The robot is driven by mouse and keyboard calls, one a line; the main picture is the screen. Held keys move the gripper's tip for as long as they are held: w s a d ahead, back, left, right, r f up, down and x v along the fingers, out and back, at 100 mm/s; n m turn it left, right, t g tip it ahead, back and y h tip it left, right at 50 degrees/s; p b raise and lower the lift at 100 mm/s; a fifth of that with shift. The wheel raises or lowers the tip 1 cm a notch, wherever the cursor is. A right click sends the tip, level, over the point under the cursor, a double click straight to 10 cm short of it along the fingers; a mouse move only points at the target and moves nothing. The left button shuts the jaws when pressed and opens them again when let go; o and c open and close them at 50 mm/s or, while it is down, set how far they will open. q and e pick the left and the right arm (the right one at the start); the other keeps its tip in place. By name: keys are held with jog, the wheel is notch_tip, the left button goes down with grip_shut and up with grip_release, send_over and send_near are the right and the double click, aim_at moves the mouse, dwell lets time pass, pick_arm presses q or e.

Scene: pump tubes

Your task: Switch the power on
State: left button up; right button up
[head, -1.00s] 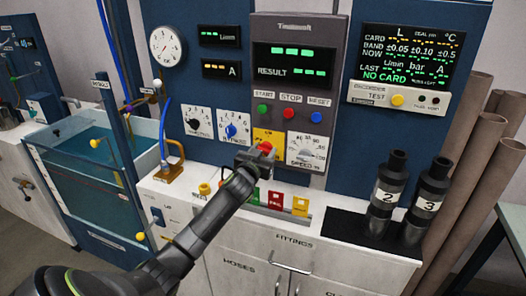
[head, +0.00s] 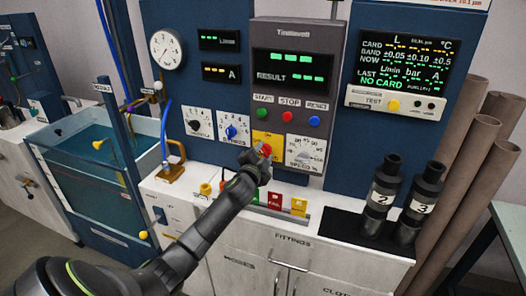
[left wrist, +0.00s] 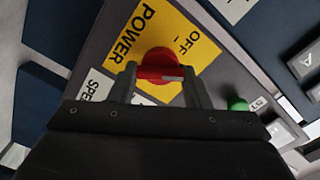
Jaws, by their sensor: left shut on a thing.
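The red power knob (head: 266,149) sits on a yellow plate (head: 262,137) low on the grey control panel. My left gripper (head: 257,156) is at the knob and hides part of it and of the plate. In the left wrist view the red knob (left wrist: 155,60) is between the two fingers of my left gripper (left wrist: 158,86), which are shut on it. The yellow plate (left wrist: 192,50) there reads POWER and OFF. A pale mark on the knob lies roughly level in that picture. My right gripper is not in view.
Green, red and blue buttons (head: 288,121) sit above the knob, and a speed dial (head: 304,152) is just right of it. Coloured fittings (head: 274,201) stand on the ledge below. Black cylinders 2 and 3 (head: 383,190) stand at right. A water tank (head: 100,150) is at left.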

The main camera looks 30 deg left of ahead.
pick_arm(q)
jog(key=m+p, duration=0.1)
jog(key=m, duration=0.2)
jog(key=shift+m, duration=0.3)
jog(key=shift+f+m+p, duration=0.1)
jog(key=shift+m+p, duration=0.5)
jog(key=shift+m, duration=0.8)
jog(key=o, duration=1)
jog(key=shift+d, duration=0.1)
jog(key=shift+s, duration=0.1)
jog(key=shift+s, duration=0.3)
jog(key=b+v, duration=0.1)
jog(key=v, duration=1.5)
jog(key=shift+s+f, duration=0.1)
jog(key=shift+s, duration=0.25)
